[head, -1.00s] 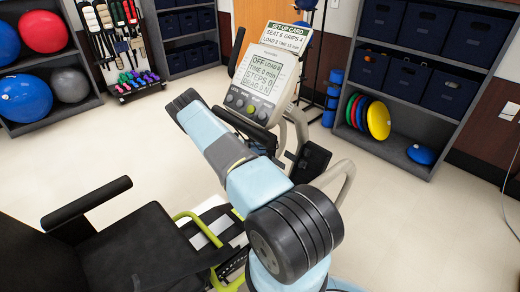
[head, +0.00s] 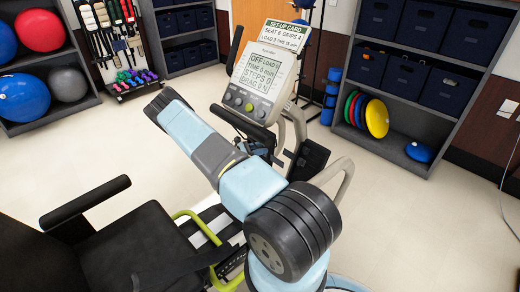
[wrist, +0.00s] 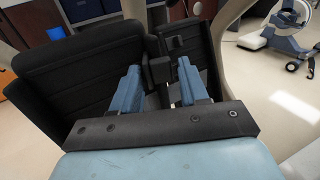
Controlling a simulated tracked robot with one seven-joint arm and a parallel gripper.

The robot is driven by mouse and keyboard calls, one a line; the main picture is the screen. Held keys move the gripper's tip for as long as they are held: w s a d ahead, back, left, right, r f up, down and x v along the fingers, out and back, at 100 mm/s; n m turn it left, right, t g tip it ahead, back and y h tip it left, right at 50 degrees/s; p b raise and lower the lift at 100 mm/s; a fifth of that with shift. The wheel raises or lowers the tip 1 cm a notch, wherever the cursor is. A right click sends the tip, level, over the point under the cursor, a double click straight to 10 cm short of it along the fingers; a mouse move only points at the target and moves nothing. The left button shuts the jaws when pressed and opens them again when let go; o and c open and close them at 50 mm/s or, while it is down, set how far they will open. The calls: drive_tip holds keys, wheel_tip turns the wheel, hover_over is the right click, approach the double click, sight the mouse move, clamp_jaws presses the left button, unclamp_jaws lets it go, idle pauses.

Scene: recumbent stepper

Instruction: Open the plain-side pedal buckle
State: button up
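In the wrist view, a large black ribbed pedal plate (wrist: 75,75) fills the left, and another black plate (wrist: 190,45) stands to the right. A small black block (wrist: 160,70), which looks like a strap buckle, shows between them. My gripper (wrist: 158,72) is open, its two blue fingers spread on either side of this block in the picture. I cannot tell whether they touch it or whether the buckle is open. In the head view, a black pedal (head: 308,160) shows right of the console post; my gripper is hidden there.
The stepper's console (head: 257,80) and set-up card (head: 277,37) stand behind my arm. The black seat (head: 140,245) with its armrest is at lower left. Shelves with balls (head: 25,98) and bins (head: 398,75) line the walls. Floor on the right is clear.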

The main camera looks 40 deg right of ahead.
drive_tip(key=shift+o, duration=0.6)
drive_tip(key=shift+w+a, duration=0.1)
drive_tip(key=v, duration=1.3)
drive_tip(key=shift+a, duration=0.3)
drive_tip(key=shift+w, duration=0.15)
